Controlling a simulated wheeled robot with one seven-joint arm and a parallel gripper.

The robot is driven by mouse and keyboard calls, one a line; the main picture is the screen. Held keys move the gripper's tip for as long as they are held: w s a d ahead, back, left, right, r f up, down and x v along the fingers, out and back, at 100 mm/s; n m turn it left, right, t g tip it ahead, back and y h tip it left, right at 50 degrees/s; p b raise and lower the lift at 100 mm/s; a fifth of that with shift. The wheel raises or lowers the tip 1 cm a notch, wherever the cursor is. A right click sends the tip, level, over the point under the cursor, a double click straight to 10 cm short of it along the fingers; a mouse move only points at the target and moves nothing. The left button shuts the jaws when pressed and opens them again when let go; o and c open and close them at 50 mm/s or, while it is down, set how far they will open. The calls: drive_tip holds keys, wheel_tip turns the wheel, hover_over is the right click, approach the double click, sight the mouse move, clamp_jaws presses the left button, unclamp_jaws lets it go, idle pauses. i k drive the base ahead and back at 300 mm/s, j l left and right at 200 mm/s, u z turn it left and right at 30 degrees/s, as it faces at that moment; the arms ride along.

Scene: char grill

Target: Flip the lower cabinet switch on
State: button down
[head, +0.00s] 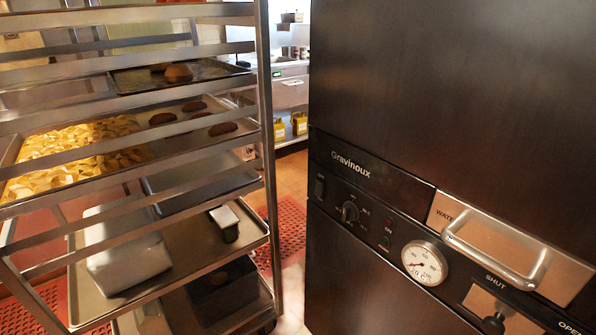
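A dark cabinet (430,110) marked Gravinoux fills the right side of the head view. A control panel runs across it, between an upper and a lower dark front. At the panel's left end is a small black rocker-like switch (319,187); its on or off position is too small to tell. To its right are a round black dial (350,212), small indicators (388,223) and a round white gauge (424,263). I cannot tell from this view whether another switch sits elsewhere on the cabinet. My gripper is not in view.
A metal tray rack (266,130) stands at the left, holding trays with yellow pieces (75,145) and brown buns (178,73). A metal handle (495,255) sticks out at the panel's right. A narrow floor gap with red matting (290,225) separates rack and cabinet.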

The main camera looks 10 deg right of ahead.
sight(319, 185)
drive_tip(key=i+j+z, duration=0.15)
drive_tip(key=i+j, duration=0.3)
drive_tip(key=i+j+z, duration=0.15)
drive_tip(key=i+j, duration=0.3)
drive_tip(key=j, duration=0.25)
